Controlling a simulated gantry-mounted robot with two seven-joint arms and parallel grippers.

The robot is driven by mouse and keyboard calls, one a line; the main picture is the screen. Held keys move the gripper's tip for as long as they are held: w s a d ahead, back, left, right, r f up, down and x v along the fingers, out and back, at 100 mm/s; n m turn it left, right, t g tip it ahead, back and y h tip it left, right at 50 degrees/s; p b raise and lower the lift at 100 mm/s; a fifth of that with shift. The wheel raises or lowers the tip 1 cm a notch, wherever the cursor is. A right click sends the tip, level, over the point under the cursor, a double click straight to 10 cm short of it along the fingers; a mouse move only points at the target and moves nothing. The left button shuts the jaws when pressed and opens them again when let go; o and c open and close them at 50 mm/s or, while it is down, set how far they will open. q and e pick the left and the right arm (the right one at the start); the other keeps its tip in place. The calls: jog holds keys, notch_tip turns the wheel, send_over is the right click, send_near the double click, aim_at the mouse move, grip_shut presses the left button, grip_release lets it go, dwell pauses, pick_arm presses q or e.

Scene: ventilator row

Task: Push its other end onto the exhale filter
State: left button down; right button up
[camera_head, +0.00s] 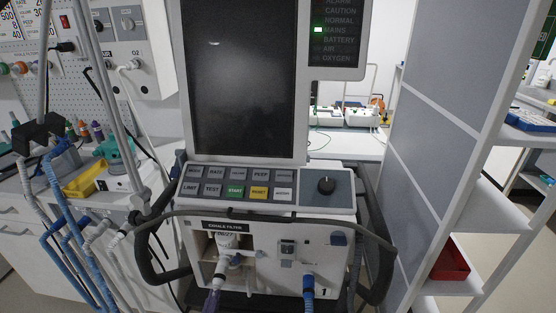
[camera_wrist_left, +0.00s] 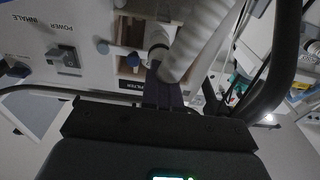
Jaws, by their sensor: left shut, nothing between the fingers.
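The exhale filter (camera_head: 228,240) is a white cylinder in the recess under the "EXHALE FILTER" label on the ventilator front. In the left wrist view, which is upside down, the filter area (camera_wrist_left: 158,38) is close to my fingers. My right gripper is not in view.
A blue hose (camera_head: 308,285) is on the ventilator's lower right port. A black rail (camera_head: 270,217) curves across the front. Blue and white hoses (camera_head: 65,225) hang at the left beside a pole. A grey shelf unit (camera_head: 440,90) stands at the right.

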aim_at(217, 285)
pick_arm(q)
jog(key=shift+w, duration=0.8)
jog(key=shift+w+d+r, duration=0.1)
jog(key=shift+w, duration=0.25)
jog(key=shift+w+d, duration=0.1)
jog(key=shift+w, duration=0.5)
jog(key=shift+w+r+b, duration=0.1)
jog(key=shift+w+b, duration=0.25)
jog(key=shift+w, duration=0.75)
jog(key=shift+d, duration=0.1)
jog(key=shift+s+p, duration=0.9)
jog(key=shift+s, duration=0.35)
jog(key=shift+s+a+f+p, duration=0.2)
jog(key=shift+s+p, duration=0.35)
jog(key=shift+s, duration=0.6)
jog(key=shift+s+a+f+p, duration=0.15)
jog(key=shift+s+p, duration=0.4)
jog(key=shift+s, duration=0.55)
jog(key=shift+r, duration=0.1)
